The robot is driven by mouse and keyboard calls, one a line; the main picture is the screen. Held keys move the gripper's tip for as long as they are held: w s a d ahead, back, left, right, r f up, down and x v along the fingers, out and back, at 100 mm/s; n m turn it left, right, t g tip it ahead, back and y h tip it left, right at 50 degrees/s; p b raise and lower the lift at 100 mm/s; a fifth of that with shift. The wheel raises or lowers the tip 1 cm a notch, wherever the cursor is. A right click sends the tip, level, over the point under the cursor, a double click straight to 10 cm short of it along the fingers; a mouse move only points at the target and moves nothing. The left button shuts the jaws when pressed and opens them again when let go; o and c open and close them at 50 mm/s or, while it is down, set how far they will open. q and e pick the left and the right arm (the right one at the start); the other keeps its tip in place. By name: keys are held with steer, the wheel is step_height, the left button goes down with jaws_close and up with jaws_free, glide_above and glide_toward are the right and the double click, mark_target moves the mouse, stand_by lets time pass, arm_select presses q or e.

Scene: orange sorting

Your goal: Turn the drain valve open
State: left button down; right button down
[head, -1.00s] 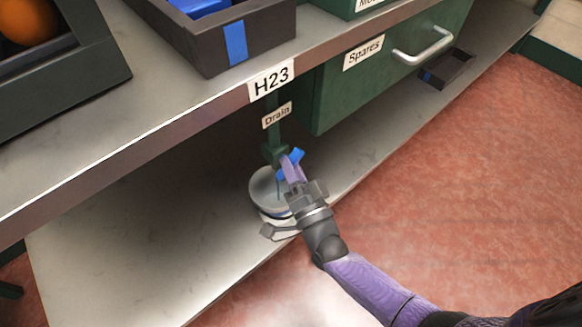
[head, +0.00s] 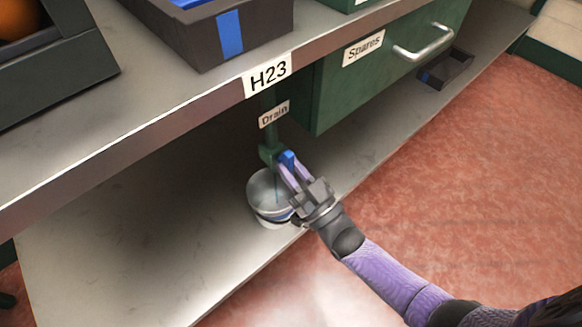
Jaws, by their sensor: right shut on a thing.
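The drain valve is a green pipe (head: 269,152) under the bench, below a "Drain" label (head: 274,114), with a blue handle (head: 288,158). My right gripper (head: 287,167) is shut on the blue handle, its purple fingers on either side of it. A thin blue streak, like water, runs down from the pipe into a pale round bucket (head: 262,190) on the lower shelf. The gripper and wrist hide part of the bucket's right side. My left gripper is out of view.
The bench edge with the "H23" label (head: 268,76) overhangs the valve. A green "Spares" drawer (head: 330,95) is to its right. A dark tray (head: 447,69) lies farther right. The lower shelf (head: 130,235) is clear at left.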

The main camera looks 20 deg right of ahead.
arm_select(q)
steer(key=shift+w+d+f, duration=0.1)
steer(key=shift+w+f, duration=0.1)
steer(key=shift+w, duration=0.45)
arm_select(e)
steer(key=shift+f+n, duration=0.1)
steer(key=shift+n, duration=0.4)
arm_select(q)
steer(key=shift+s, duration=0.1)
arm_select(e)
steer(key=c, duration=0.9)
jaws_free()
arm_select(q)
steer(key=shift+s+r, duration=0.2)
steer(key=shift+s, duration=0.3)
arm_select(e)
steer(key=o, duration=0.3)
arm_select(q)
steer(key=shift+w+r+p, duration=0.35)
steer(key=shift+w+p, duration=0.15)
steer(key=shift+p, duration=0.1)
arm_select(e)
steer(key=shift+o, duration=0.2)
steer(key=v, duration=1)
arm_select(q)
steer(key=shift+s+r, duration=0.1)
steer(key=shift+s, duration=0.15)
arm_select(e)
steer(key=shift+d, duration=0.1)
